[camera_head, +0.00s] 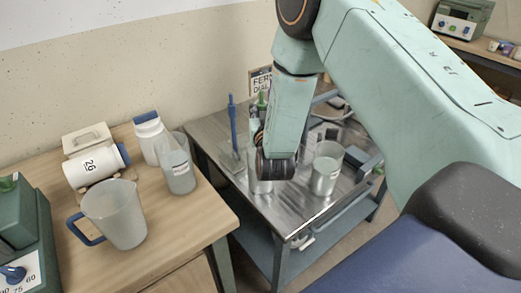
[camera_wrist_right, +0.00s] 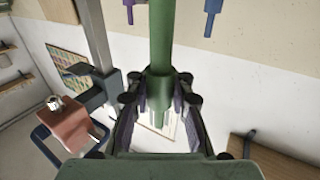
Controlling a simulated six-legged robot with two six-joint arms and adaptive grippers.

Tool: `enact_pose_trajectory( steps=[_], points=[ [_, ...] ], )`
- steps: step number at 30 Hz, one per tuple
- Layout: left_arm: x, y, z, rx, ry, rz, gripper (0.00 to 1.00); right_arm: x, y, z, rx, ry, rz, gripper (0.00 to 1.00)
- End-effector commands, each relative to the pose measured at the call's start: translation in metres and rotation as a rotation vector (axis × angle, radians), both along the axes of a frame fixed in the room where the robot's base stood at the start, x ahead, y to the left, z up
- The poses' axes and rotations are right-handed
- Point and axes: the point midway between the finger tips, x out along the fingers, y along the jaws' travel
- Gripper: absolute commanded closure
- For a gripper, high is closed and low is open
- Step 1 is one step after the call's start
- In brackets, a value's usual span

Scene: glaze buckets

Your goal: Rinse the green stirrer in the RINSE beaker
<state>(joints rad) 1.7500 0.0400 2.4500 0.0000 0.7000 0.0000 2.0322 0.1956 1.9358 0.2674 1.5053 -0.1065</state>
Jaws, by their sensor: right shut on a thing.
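The green stirrer (camera_wrist_right: 160,45) fills the upper middle of the right wrist view, with its shaft between the fingers of my right gripper (camera_wrist_right: 160,105). The gripper is shut on it. In the head view a green tip (camera_head: 262,100) shows just left of my right arm; the rest is hidden by the wrist. A clear beaker (camera_head: 326,172) with a small label stands on the metal cart. Another clear vessel (camera_head: 259,182) stands below my right wrist, partly covered by it. I cannot read either label, so I cannot tell which is RINSE. My left gripper is not in view.
A blue stirrer (camera_head: 232,120) stands upright at the cart's left. The metal cart top (camera_head: 292,212) is bare at its front.

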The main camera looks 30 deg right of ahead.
Motion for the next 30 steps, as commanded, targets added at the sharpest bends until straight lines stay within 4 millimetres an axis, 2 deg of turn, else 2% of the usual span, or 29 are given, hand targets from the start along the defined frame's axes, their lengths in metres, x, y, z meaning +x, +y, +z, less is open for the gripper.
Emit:
enact_pose_trajectory(
  steps=[30],
  points=[
    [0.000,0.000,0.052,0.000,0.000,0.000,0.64,0.000,0.000,0.064,0.000,-0.002,0.000,1.00]
  ],
)
